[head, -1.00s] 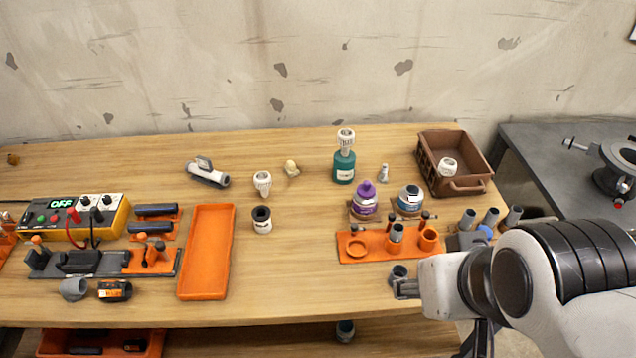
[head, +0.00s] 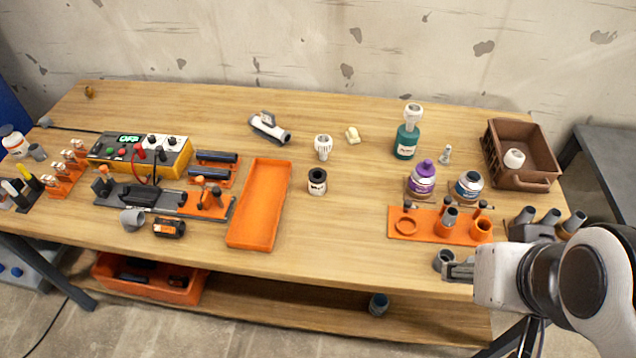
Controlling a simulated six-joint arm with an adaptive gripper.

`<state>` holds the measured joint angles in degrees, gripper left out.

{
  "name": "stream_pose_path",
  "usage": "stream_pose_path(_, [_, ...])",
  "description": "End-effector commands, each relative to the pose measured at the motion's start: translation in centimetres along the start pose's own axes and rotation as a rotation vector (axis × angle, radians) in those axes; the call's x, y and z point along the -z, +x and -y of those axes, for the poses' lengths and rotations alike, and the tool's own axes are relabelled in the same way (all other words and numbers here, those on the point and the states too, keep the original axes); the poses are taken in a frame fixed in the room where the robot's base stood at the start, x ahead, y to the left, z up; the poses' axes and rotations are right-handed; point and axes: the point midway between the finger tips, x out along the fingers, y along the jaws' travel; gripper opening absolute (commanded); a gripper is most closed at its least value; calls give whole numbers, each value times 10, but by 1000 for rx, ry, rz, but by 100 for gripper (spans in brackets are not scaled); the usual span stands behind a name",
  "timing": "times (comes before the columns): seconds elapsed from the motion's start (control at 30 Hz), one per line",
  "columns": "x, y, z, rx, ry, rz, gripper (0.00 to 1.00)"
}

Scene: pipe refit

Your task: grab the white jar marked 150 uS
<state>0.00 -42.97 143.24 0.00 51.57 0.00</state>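A small white jar with a black top (head: 317,182) stands upright on the bench, right of the long orange tray. A larger white bottle with a dark cap and an orange mark (head: 14,142) stands at the far left edge. The print on both is too small to read, so I cannot tell which is marked 150 uS. My gripper (head: 458,270) is at the front right edge of the bench, far from both, close beside a grey pipe fitting (head: 444,260). Whether it touches the fitting or how its fingers stand is unclear.
The orange tray (head: 258,205) lies mid-bench. An orange holder (head: 408,224), a purple-capped jar (head: 422,180), a blue-labelled jar (head: 467,187) and a green bottle (head: 406,142) stand at right. A brown crate (head: 535,178) is behind. Bench between white jar and orange holder is clear.

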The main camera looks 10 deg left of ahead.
Motion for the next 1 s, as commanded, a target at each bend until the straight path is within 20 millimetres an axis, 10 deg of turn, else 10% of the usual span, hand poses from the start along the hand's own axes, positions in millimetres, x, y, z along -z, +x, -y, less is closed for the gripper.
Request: stream_pose_path(1.0, [-2, 7, 4, 8, -16, 32, 50])
